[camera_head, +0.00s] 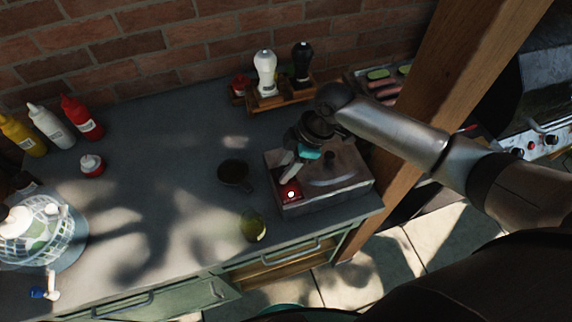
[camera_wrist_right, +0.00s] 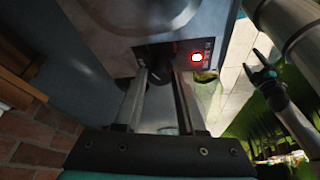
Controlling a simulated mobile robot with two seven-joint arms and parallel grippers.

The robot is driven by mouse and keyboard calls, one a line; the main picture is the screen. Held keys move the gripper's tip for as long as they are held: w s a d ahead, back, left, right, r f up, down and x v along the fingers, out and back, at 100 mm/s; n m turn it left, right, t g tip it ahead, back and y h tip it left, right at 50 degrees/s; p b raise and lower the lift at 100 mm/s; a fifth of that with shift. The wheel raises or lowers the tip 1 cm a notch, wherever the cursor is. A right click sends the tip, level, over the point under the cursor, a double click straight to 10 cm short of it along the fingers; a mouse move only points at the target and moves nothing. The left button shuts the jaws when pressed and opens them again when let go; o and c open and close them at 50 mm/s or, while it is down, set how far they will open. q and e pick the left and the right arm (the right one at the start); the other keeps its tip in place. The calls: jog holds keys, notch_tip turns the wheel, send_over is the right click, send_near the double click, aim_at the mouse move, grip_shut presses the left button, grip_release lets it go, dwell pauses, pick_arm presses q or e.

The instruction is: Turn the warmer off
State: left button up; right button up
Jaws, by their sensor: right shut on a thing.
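The warmer (camera_head: 335,180) is a grey metal box near the right front corner of the grey counter. A small red light (camera_head: 291,193) glows on its front corner. It also shows lit in the right wrist view (camera_wrist_right: 196,57). My right gripper (camera_head: 289,168) reaches down at the warmer's front. In the right wrist view its fingers (camera_wrist_right: 155,78) are shut on a dark knob (camera_wrist_right: 155,57) beside the light; the fingertips partly hide the knob. What seems to be my left gripper (camera_wrist_right: 262,68) shows small at the right of that view, its fingers apart and empty.
A dark mug (camera_head: 234,174) and a greenish jar (camera_head: 252,226) stand left of the warmer. A wooden rack (camera_head: 272,101) with shakers stands behind. A wooden post (camera_head: 440,85) rises to the right. Sauce bottles (camera_head: 50,127) and a mesh dome (camera_head: 42,232) are far left.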

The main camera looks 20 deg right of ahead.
grip_shut()
jog(key=shift+w+n, duration=0.1)
jog(key=shift+n, duration=0.3)
jog(key=n+g, duration=0.1)
jog(key=n, duration=0.2)
jog(key=shift+w+b, duration=0.1)
jog(key=shift+b, duration=0.3)
jog(key=n+g+b, duration=0.1)
jog(key=n+g, duration=0.1)
jog(key=n, duration=0.2)
jog(key=shift+w+a+b, duration=0.1)
jog(key=shift+b, duration=0.3)
jog(key=shift+n+g+h+b, duration=0.4)
jog(key=shift+n+g+b, duration=0.25)
jog(key=shift+n, duration=1.05)
